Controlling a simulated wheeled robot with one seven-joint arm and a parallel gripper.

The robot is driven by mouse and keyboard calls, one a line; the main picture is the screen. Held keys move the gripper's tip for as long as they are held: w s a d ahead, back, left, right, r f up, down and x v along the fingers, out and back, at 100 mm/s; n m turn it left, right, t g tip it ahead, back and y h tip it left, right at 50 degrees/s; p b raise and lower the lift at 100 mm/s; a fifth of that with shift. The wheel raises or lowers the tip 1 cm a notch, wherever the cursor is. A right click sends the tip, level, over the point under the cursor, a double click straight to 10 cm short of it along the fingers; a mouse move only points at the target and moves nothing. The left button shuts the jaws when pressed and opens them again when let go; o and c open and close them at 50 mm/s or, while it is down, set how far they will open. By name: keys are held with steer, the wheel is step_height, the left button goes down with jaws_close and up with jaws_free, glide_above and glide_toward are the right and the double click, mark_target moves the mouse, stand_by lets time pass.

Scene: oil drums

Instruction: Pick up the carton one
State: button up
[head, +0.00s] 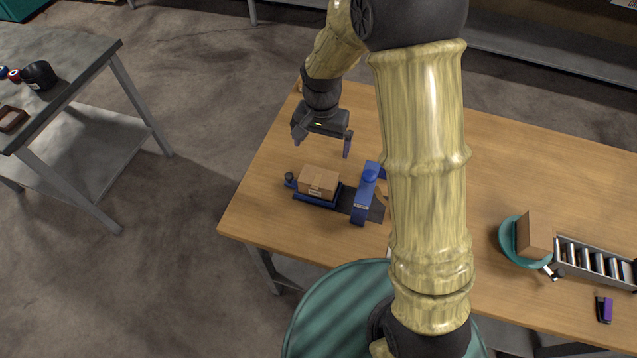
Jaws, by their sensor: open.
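A small brown carton (318,182) sits on a blue and dark conveyor-like stand (316,200) near the left end of the wooden table. My gripper (322,143) is open and empty, hanging above and behind the carton, apart from it, with its fingers pointing down. A second brown carton (535,234) stands at the right, in or against a round teal dish (508,241). My arm crosses the middle of the view and hides part of the table.
A blue upright frame (365,194) stands just right of the near carton. A roller track (595,262) and a purple-black item (604,309) lie at the right. A teal drum (318,310) stands at the table's front. A grey table (75,75) is at the left.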

mark_target(319, 177)
step_height(319, 177, down, 10)
steer(key=shift+r+p, duration=0.1)
steer(key=shift+p, duration=0.85)
steer(key=shift+s+a+f+p, duration=0.15)
steer(key=shift+s+f+p, duration=0.1)
steer(key=shift+f+p, duration=0.2)
steer(key=shift+s+a+f+p, duration=0.15)
steer(key=shift+f+p, duration=0.2)
steer(key=shift+f, duration=0.75)
steer(key=shift+s+a+f+p, duration=0.1)
steer(key=shift+f+p, duration=0.25)
steer(key=shift+f, duration=0.75)
steer(key=c, duration=0.7)
